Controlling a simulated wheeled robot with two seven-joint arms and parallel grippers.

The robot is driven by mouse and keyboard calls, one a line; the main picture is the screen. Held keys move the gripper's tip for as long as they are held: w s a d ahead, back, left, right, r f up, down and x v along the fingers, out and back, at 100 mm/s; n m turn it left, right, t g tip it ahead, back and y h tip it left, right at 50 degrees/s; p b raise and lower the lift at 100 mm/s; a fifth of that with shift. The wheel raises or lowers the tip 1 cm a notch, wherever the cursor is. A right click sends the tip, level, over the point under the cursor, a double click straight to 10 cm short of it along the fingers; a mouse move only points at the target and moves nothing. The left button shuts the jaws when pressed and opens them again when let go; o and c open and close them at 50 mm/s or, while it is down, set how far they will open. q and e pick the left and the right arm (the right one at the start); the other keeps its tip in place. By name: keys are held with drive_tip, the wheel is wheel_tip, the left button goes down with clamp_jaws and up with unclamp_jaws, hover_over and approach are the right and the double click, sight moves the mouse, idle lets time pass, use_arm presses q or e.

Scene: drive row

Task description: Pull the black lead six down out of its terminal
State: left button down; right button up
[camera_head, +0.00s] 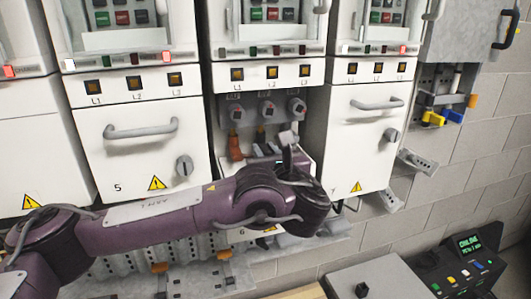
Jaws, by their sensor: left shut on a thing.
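The open terminal bay (232,100) of drive six is in the middle of the view, with a row of round grey terminals (267,108) near its top. An orange lead end (236,146) hangs under the left terminal. A dark lead end (261,135), probably the black lead, shows under the middle terminal. My purple left arm crosses in front of the bay from the left. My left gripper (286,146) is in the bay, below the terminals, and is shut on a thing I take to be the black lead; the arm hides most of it. My right gripper is out of view.
Closed white cabinets with handles stand on both sides, marked 5 (140,140) and 7 (365,130). A perforated rail (415,160) juts out at the right. Coloured clips (440,108) hang on the wall. A dark console (462,262) stands at the lower right.

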use_arm(q)
drive_tip(key=c, duration=1.3)
unclamp_jaws()
drive_tip(key=shift+s+d, duration=0.15)
drive_tip(key=shift+s, duration=0.05)
drive_tip(key=b+v, duration=0.2)
drive_tip(key=v, duration=0.4)
drive_tip(key=shift+s+d+f+b, duration=0.1)
drive_tip(key=shift+s+b, duration=0.1)
drive_tip(key=shift+b, duration=0.15)
drive_tip(key=shift+s+d, duration=0.1)
drive_tip(key=shift+s, duration=0.35)
